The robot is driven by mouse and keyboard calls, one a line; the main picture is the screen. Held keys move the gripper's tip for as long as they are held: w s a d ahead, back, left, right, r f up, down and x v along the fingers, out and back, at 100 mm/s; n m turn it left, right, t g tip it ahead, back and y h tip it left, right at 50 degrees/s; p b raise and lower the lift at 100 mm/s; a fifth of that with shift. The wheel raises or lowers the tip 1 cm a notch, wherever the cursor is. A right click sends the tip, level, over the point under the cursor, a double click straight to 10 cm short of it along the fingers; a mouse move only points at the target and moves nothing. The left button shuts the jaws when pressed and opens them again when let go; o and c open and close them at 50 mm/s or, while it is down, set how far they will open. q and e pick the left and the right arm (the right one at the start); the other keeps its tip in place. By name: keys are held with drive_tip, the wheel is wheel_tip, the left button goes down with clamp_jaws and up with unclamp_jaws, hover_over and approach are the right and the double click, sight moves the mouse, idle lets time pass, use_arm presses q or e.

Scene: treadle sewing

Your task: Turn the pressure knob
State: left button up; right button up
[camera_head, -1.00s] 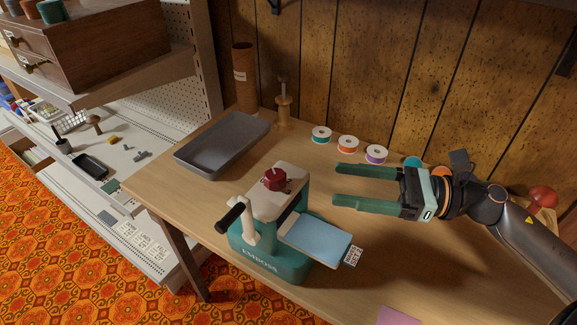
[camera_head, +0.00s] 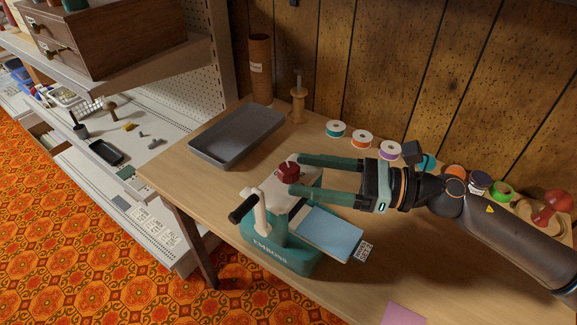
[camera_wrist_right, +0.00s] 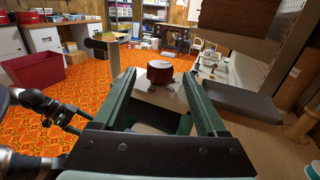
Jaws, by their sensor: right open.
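The red pressure knob (camera_head: 289,172) sits on the cream top of the teal embossing press (camera_head: 272,256), which stands on the wooden table. My right gripper (camera_head: 301,176) comes in from the right with its two green fingers apart. Its fingertips are beside the knob, one on the far side and one on the near side. In the right wrist view the red knob (camera_wrist_right: 160,72) shows between the open fingers (camera_wrist_right: 163,85), near their tips. I cannot tell whether a finger touches it.
A grey tray (camera_head: 238,136) lies behind the press to the left. Thread spools (camera_head: 362,139) line the back by the panelled wall. The press's black-handled lever (camera_head: 243,207) sticks out at the front left, and a blue plate (camera_head: 330,233) at the right. Pink paper (camera_head: 402,315) lies at the front edge.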

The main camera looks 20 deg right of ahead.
sight(300, 173)
drive_tip(key=shift+p+x, duration=0.6)
drive_tip(key=shift+x, duration=1.25)
clamp_jaws()
